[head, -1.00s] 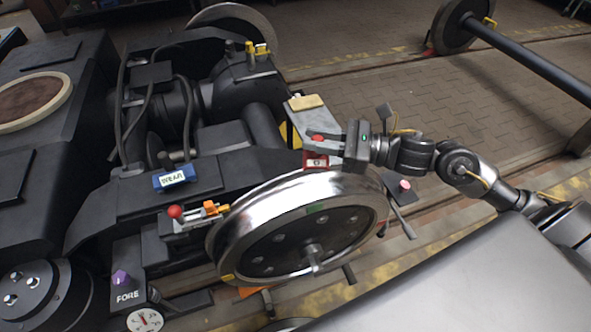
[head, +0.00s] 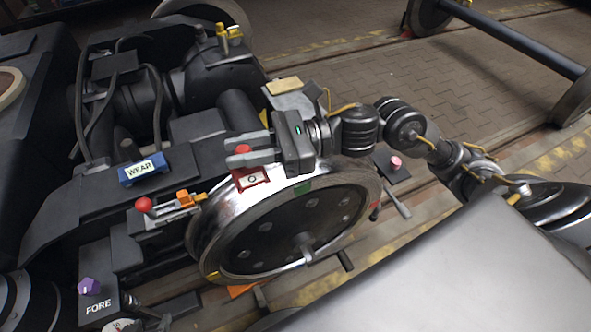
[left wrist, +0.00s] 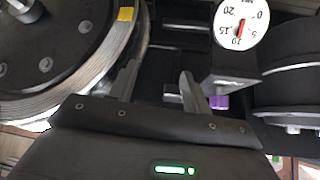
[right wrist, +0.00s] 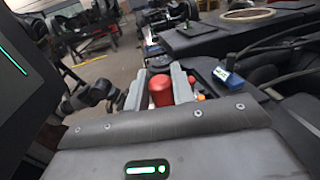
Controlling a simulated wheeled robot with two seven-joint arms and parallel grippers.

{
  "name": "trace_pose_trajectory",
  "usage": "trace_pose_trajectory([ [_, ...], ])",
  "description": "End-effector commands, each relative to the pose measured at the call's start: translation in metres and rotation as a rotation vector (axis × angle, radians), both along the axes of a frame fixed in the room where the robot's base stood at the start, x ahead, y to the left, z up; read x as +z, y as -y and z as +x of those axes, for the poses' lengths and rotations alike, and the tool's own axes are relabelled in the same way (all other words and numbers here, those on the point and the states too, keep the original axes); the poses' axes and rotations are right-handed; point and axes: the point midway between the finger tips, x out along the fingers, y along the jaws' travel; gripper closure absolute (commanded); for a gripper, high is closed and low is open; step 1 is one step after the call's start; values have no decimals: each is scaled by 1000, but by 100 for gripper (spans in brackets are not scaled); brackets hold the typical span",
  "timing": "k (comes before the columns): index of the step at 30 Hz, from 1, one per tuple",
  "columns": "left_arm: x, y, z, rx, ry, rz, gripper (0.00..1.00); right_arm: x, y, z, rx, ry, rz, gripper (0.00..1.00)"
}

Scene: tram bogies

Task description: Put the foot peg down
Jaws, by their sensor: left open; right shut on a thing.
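The foot peg (head: 252,179), as I take it, has a red top and a red-edged white tag marked with a ring. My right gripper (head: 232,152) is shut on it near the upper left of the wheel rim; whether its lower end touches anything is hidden. In the right wrist view its red cylinder (right wrist: 160,90) stands between the fingers. My left gripper (left wrist: 158,85) is open and empty in the left wrist view, beside the wheel (left wrist: 95,80) and near a purple knob (left wrist: 219,102). It does not show in the head view.
A slide with a red ball (head: 144,204) and orange block is left of the wheel (head: 300,225). A blue WEAR box (head: 146,171) sits on the frame. A FORE post (head: 98,306) bears a purple knob. A pink knob (head: 396,163) is at right. Paved floor lies beyond.

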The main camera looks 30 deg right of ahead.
Motion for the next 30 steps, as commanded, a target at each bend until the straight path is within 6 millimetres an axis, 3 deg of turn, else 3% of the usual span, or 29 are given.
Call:
trace_pose_trajectory([
  [5, 4, 6, 8, -15, 53, -14, 51, -13, 23, 12, -8, -5, -4, 98],
  [13, 15, 18, 21, -43, 158, -46, 51, -44, 87, 43, -9, -5, -3, 98],
  [16, 21, 25, 28, -60, 219, -65, 51, -65, 99, 49, -7, -5, 0, 98],
  [21, 30, 33, 33, -78, 280, -86, 51, -84, 114, 57, -5, -1, 0, 98],
  [30, 33, 36, 36, -84, 308, -96, 51, -94, 121, 60, -4, -1, 0, 98],
])
